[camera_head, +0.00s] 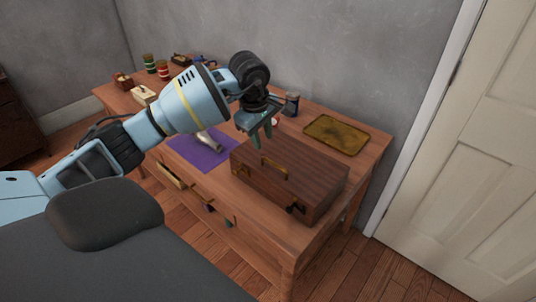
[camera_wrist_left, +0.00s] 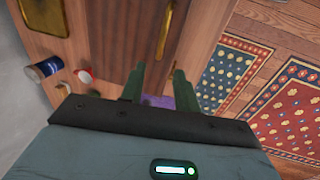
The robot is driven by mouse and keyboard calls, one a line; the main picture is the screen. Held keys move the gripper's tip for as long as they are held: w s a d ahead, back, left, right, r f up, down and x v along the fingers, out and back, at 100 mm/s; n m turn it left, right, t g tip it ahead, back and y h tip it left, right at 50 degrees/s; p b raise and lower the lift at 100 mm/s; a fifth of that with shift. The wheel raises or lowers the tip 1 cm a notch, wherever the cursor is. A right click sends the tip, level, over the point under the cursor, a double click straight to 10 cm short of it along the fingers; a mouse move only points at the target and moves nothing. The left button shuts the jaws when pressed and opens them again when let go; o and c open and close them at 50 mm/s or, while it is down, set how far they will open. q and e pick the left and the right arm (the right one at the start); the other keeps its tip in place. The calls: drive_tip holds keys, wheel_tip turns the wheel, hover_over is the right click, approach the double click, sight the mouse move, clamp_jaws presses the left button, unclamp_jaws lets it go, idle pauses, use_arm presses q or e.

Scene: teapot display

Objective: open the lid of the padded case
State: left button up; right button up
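The padded case (camera_head: 315,177) is a brown wooden box with its lid shut, at the front right of the table. My left gripper (camera_head: 262,131) is above the table, just behind and above the case's left end. Its two fingers (camera_wrist_left: 158,84) are apart with nothing between them. My right gripper is in neither view.
The wooden table (camera_head: 375,160) also bears a brass tray (camera_head: 337,134), a dark-lidded jar (camera_head: 291,104), a purple cloth (camera_head: 190,155) and several small containers at the back left. Front drawers (camera_head: 199,195) stand partly open. A grey wall is behind.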

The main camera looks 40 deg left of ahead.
sight(268, 159)
use_arm(q)
drive_tip(key=shift+w+d+f, duration=0.1)
drive_tip(key=shift+w+f, duration=0.15)
drive_tip(key=shift+f, duration=1)
drive_tip(key=shift+w+a+f, duration=0.1)
drive_tip(key=shift+w+f, duration=0.2)
drive_tip(key=shift+f, duration=1)
drive_tip(key=shift+w+d+f, duration=0.1)
drive_tip(key=shift+w+f, duration=0.15)
drive_tip(key=shift+f, duration=1)
drive_tip(key=shift+c, duration=0.3)
clamp_jaws()
